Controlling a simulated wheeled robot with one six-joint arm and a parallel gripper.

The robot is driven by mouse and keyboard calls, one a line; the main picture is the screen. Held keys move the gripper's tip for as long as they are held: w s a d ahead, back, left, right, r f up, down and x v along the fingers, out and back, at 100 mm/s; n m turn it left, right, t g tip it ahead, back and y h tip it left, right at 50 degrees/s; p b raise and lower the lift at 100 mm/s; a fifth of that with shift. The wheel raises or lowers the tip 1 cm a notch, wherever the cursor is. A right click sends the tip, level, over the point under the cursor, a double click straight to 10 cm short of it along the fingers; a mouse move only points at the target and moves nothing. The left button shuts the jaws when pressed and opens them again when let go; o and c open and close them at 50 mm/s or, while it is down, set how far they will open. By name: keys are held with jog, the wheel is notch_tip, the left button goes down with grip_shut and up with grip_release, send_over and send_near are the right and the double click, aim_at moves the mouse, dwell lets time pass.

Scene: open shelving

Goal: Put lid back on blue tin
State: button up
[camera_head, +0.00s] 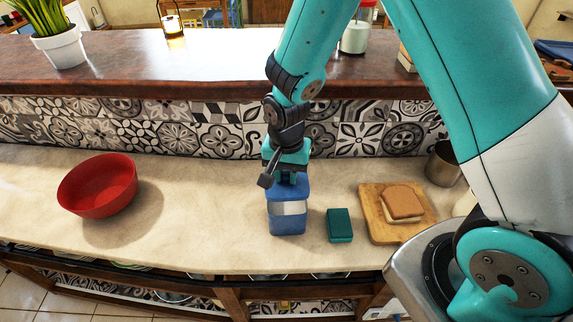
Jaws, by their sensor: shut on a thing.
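The blue tin (287,223) stands upright on the beige counter, with a pale band around its middle. Its blue lid (290,189) shows at the top of the tin, directly under my gripper (287,177). My gripper points down and is shut on the lid. From this view the lid looks level and in line with the tin; I cannot tell whether it is fully seated. My gripper's body hides part of the lid's top.
A dark green box (340,226) lies just right of the tin. Further right is a wooden board (381,228) with a sandwich (403,204) and a metal cup (442,163). A red bowl (97,186) stands at left. The tiled wall and raised ledge (140,72) rise behind.

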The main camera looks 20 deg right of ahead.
jog(key=shift+f+b, duration=2.25)
jog(key=shift+f, duration=0.8)
jog(key=shift+f, duration=0.15)
jog(key=o, duration=1.5)
jog(key=shift+c, duration=0.2)
jog(key=shift+r+p, duration=2.95)
jog(key=shift+r, duration=0.6)
